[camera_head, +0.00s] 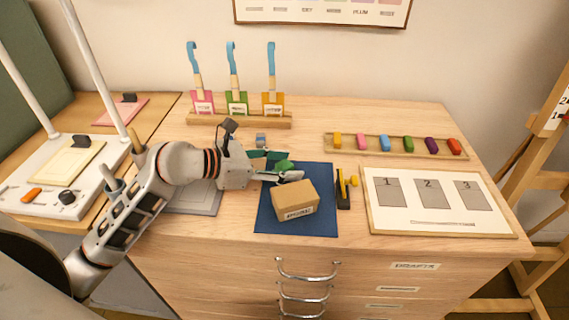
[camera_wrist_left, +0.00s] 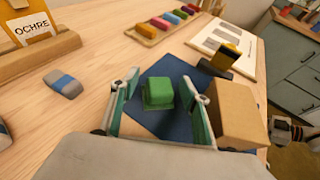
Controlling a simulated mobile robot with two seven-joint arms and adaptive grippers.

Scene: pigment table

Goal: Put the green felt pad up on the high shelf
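A small green block (camera_head: 284,165), which looks like the green felt pad, sits at the back-left part of the blue mat (camera_head: 320,222). In the left wrist view the green pad (camera_wrist_left: 158,92) lies between the two spread fingers, with mat showing on both sides of it. My left gripper (camera_head: 273,166) is open around the pad and low over the desk; it partly hides the pad in the head view. I see no high shelf in either view.
A cardboard box (camera_head: 295,201) stands on the mat close to the gripper. A black and yellow tool (camera_head: 343,190) lies right of it. A blue-grey eraser (camera_wrist_left: 63,83) and a brush rack (camera_head: 240,119) are behind. The numbered board (camera_head: 440,222) is at right.

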